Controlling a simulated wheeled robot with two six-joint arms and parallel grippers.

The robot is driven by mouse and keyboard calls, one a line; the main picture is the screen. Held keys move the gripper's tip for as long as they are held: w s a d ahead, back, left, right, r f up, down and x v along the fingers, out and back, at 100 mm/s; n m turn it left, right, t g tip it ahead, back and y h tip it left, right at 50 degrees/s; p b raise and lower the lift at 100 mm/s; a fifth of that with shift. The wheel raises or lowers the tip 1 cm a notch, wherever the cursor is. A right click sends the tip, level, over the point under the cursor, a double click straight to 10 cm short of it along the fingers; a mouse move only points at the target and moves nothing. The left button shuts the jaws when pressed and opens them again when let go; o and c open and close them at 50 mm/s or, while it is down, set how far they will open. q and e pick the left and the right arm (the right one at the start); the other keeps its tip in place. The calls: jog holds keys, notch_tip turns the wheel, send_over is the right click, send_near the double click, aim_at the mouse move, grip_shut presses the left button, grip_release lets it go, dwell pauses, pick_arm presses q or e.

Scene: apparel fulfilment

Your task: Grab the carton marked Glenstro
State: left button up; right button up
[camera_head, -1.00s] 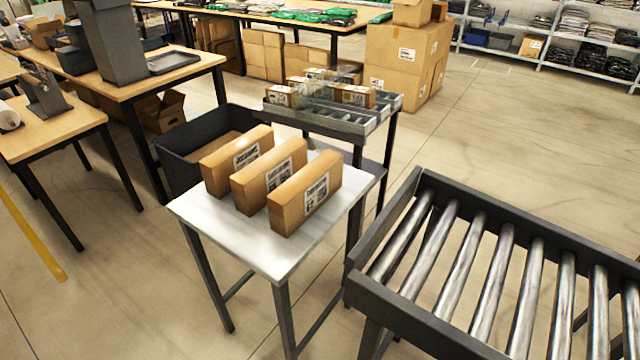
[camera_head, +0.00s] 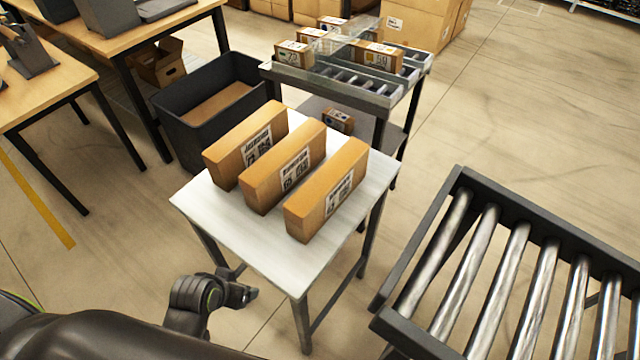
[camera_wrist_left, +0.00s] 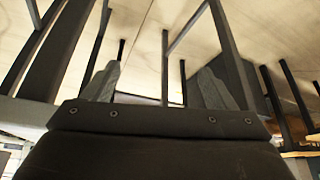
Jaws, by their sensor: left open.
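Three brown cartons stand side by side on a small white-topped table: the left carton (camera_head: 232,160), the middle carton (camera_head: 271,183) and the right carton (camera_head: 313,207). Each has a white printed label facing right; the print is too small to tell which one reads Glenstro. My left gripper (camera_head: 248,292) is low beside the table's near left side, below the tabletop and apart from the cartons. In the left wrist view its two fingers (camera_wrist_left: 158,85) are spread with nothing between them; table legs and floor show beyond. My right gripper is not in view.
The white tabletop (camera_head: 262,245) has bare room in front of the cartons. A dark bin (camera_head: 185,140) stands behind left. A small roller stand (camera_head: 380,95) with small boxes is behind. A large roller conveyor (camera_head: 408,265) stands at right, with a floor gap between.

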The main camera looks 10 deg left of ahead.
pick_arm(q)
jog(key=w+d+r+m+t+h+p, duration=0.1)
jog(key=d+r+t, duration=0.15)
jog(key=r, duration=1.35)
jog(key=w+d+r+m+t+h, duration=0.3)
jog(key=w+d+r+t, duration=0.1)
jog(key=w+d+r, duration=0.45)
jog(key=p, duration=0.1)
send_near(327, 175)
jog(key=w, duration=0.1)
jog(key=w+f, duration=0.1)
jog(key=w+d, duration=0.1)
jog(key=shift+f+h, duration=0.3)
jog(key=shift+w+d+f, duration=0.15)
jog(key=shift+w+f, duration=0.05)
jog(key=shift+w, duration=0.1)
jog(key=shift+w+d+f+p, duration=0.15)
jog(key=shift+w+f+p, duration=0.05)
jog(key=shift+w+p, duration=0.3)
jog(key=shift+p+x, duration=0.3)
jog(key=shift+x, duration=1.7)
jog(key=shift+f, duration=0.1)
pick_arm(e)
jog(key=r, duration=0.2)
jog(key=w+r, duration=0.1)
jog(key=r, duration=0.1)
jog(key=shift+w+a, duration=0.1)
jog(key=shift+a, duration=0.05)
pick_arm(q)
jog(key=shift+s, duration=0.1)
